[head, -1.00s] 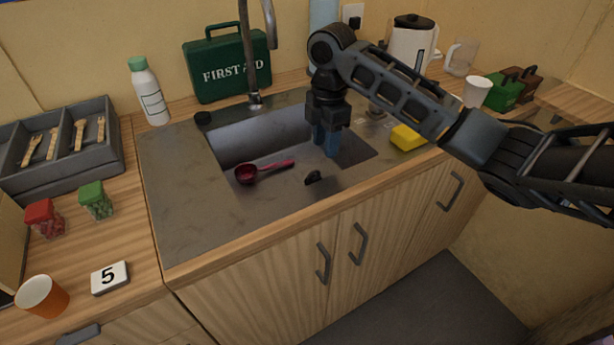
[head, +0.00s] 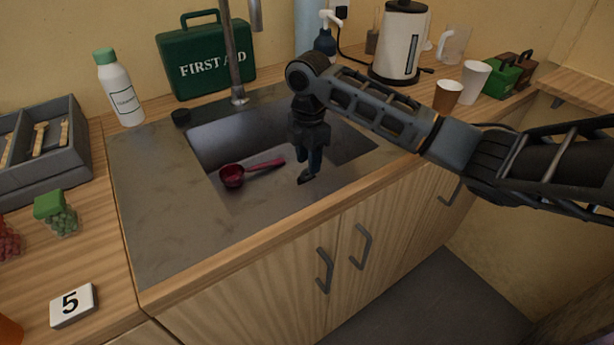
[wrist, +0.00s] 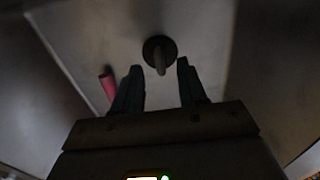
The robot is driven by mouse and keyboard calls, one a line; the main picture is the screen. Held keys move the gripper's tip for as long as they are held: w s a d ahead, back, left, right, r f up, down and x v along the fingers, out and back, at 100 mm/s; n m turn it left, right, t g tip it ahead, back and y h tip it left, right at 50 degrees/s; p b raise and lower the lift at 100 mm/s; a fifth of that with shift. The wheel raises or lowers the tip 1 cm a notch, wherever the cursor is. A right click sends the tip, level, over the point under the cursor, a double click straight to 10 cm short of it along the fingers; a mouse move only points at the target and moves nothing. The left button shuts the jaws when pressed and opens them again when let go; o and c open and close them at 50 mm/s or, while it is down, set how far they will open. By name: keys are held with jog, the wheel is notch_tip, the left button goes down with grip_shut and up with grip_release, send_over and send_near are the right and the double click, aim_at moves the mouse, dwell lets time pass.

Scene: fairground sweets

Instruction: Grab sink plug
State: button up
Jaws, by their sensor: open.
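The sink plug (wrist: 155,45) is a dark disc with a lighter upright grip, on the sink floor in the wrist view. It lies just beyond and between my fingertips, apart from them as far as I can see. In the head view a small dark shape, likely the plug (head: 303,180), shows at the fingertips, partly hidden. My gripper (head: 313,168) points down inside the sink. In the wrist view its two fingers (wrist: 159,80) are open with nothing held.
A red scoop (head: 232,176) lies in the sink left of my gripper; its handle (wrist: 107,86) shows in the wrist view. The sink (head: 240,205) has raised walls.

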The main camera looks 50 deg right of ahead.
aim_at(307, 168)
jog(key=shift+a+f, duration=0.1)
jog(key=shift+f, duration=1.8)
jog(key=shift+c, duration=0.4)
grip_shut()
